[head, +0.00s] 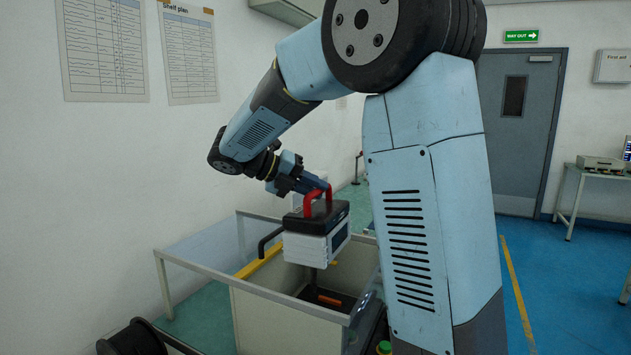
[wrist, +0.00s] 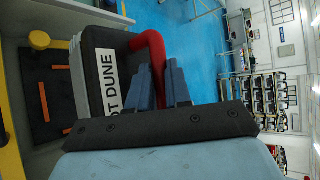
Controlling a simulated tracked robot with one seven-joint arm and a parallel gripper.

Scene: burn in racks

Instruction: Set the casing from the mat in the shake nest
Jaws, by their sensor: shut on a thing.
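The casing (head: 305,247) is a pale ribbed box with a black top, a red handle and a small screen on one side. My gripper (head: 318,190) is shut on the red handle and holds the casing upright in the air. The wrist view shows the fingers (wrist: 160,66) at the handle and a label ending "OT DUNE" on the casing's black top (wrist: 116,36). Below the casing is a dark plate with orange strips, seemingly the shake nest (head: 328,299); it also shows beside the casing in the wrist view (wrist: 46,116). The casing hides part of it. The mat is not identifiable.
A pale cabinet with a raised metal-framed clear guard (head: 258,296) surrounds the nest. A black bent handle (head: 268,240) and yellow bar (head: 258,263) are close left of the casing. A black cable reel (head: 132,338) is at lower left. Blue floor on the right is open.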

